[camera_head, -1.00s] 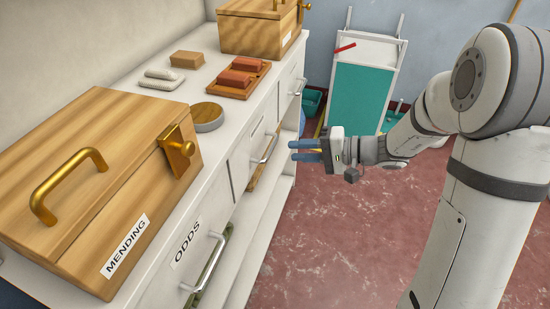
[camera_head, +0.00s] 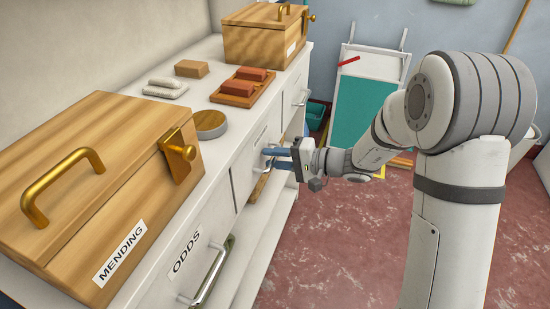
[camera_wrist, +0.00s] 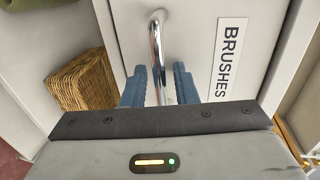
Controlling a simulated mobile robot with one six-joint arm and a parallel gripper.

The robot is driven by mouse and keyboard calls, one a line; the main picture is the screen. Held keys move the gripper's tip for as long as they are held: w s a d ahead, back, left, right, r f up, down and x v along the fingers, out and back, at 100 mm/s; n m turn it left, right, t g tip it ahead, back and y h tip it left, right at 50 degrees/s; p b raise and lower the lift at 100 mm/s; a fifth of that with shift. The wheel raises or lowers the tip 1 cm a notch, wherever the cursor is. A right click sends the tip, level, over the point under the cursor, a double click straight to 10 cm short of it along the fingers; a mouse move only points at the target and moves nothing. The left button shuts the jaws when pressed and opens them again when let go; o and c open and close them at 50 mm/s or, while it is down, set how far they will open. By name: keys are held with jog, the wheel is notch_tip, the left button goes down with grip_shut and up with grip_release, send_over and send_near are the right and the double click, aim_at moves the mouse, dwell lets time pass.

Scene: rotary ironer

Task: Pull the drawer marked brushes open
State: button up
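The drawer marked brushes (camera_wrist: 208,25) fills the upper middle of the wrist view, its BRUSHES label (camera_wrist: 228,62) at the right. Its front also shows in the head view (camera_head: 243,170) and looks closed. Its chrome bar handle (camera_wrist: 155,45) runs between the two blue fingers of my gripper (camera_wrist: 159,86). The fingers are open, one on each side of the handle, with a gap visible around it. In the head view my gripper (camera_head: 272,158) is at the drawer front, and the fingers partly hide the handle.
The ODDS drawer (camera_head: 184,249) with its handle is nearer on the same white cabinet. A MENDING box (camera_head: 85,200) stands on top. A wicker basket (camera_wrist: 83,80) sits in the open space below. Red floor lies free to the right.

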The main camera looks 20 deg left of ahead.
jog(key=shift+c, duration=0.5)
grip_shut()
jog(key=shift+s+d, duration=0.1)
